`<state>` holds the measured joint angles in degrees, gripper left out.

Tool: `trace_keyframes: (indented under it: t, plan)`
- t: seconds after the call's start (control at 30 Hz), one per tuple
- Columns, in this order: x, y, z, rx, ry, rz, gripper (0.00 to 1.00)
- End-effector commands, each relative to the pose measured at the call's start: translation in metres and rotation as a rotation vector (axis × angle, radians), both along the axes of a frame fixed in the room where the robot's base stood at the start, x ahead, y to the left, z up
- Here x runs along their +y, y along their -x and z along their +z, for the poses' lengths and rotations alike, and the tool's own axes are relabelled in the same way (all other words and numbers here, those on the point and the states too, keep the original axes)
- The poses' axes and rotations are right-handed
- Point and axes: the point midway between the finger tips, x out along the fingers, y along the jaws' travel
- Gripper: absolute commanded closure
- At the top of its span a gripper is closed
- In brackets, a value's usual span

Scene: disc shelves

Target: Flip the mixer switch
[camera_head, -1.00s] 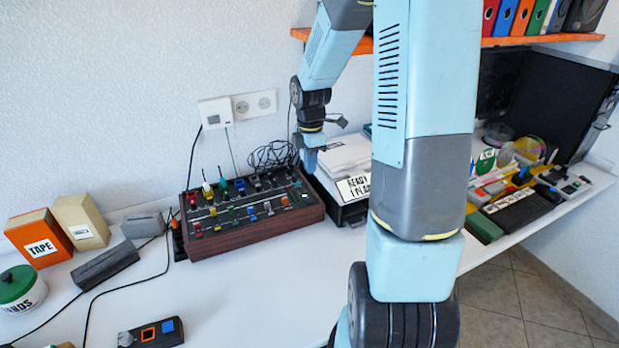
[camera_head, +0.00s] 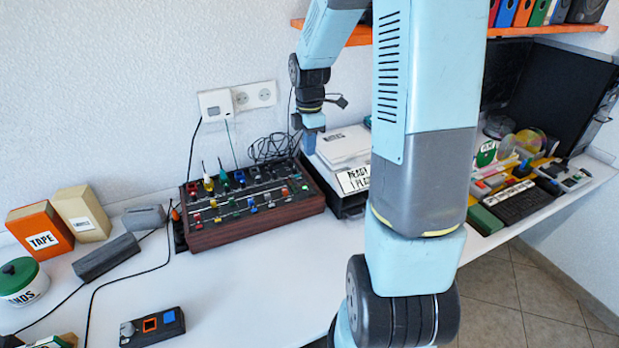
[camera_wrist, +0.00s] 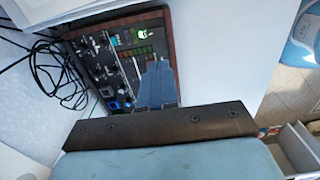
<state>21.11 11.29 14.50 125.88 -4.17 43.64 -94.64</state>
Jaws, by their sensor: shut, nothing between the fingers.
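The mixer (camera_head: 262,214), a dark panel in a wooden case with rows of coloured knobs and levers, sits on the white desk against the wall. My gripper (camera_head: 309,146) is shut and empty, just above the mixer's back right corner. In the wrist view the mixer (camera_wrist: 133,66) lies below my gripper, whose light-blue fingers (camera_wrist: 156,83) cover part of its panel. A green lit spot (camera_wrist: 143,33) shows on the panel. I cannot tell which lever is the switch or how it is set.
A printer-like box (camera_head: 346,148) stands close to the mixer's right, with black cables (camera_head: 272,148) behind. An orange shelf (camera_head: 350,36) hangs above. A dark button box (camera_head: 152,327) lies in front. The desk (camera_head: 245,290) before the mixer is clear.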

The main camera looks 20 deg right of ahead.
Motion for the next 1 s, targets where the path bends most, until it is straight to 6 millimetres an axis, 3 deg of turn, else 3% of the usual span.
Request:
trace_keyframes:
  t: [0.53,1.0]
  plan:
    - [0.001,-0.001,-0.007,0.001,-0.001,0.001,1.00]
    - [0.001,0.001,-0.082,0.005,-0.001,0.002,1.00]
